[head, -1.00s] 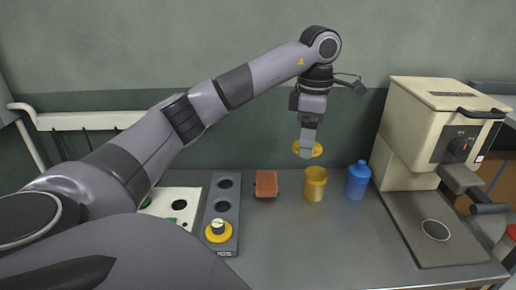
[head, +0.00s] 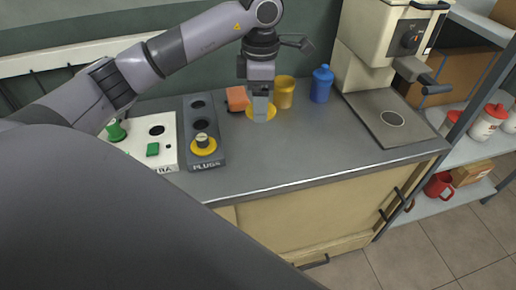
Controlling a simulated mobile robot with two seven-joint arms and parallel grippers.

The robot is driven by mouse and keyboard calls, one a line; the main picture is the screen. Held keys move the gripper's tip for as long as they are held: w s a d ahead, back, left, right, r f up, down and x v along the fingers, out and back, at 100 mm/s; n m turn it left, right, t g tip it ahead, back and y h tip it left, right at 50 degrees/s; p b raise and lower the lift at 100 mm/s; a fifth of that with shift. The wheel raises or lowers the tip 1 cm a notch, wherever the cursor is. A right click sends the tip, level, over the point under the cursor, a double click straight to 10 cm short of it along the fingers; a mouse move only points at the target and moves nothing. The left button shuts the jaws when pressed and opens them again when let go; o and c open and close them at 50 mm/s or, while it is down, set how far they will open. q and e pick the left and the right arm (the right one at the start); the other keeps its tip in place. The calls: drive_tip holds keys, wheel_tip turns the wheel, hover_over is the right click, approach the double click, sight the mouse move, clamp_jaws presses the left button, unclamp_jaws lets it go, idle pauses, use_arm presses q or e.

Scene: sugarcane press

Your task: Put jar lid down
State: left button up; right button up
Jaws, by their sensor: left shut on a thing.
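My left gripper (head: 260,117) is shut on the yellow jar lid (head: 271,112), whose edges show on both sides of the fingers. The lid is low over the grey counter (head: 300,150), in front of and left of the yellow jar (head: 285,93). I cannot tell whether the lid touches the counter. The jar stands upright with no lid on it. My right gripper is not in view.
A blue bottle (head: 321,85) stands right of the jar. An orange block (head: 237,97) lies just left of the gripper. A plug board (head: 206,158) with a yellow-based knob (head: 203,143) is further left. A cream machine (head: 372,45) stands at right. The counter's front middle is clear.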

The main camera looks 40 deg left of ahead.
sight(260, 158)
use_arm(q)
wheel_tip(260, 158, down, 15)
drive_tip(key=shift+r+p, duration=0.2)
drive_tip(key=shift+p, duration=0.25)
drive_tip(key=shift+f, duration=0.4)
drive_tip(key=shift+f, duration=0.2)
drive_tip(key=o, duration=1)
drive_tip(key=shift+r, duration=0.1)
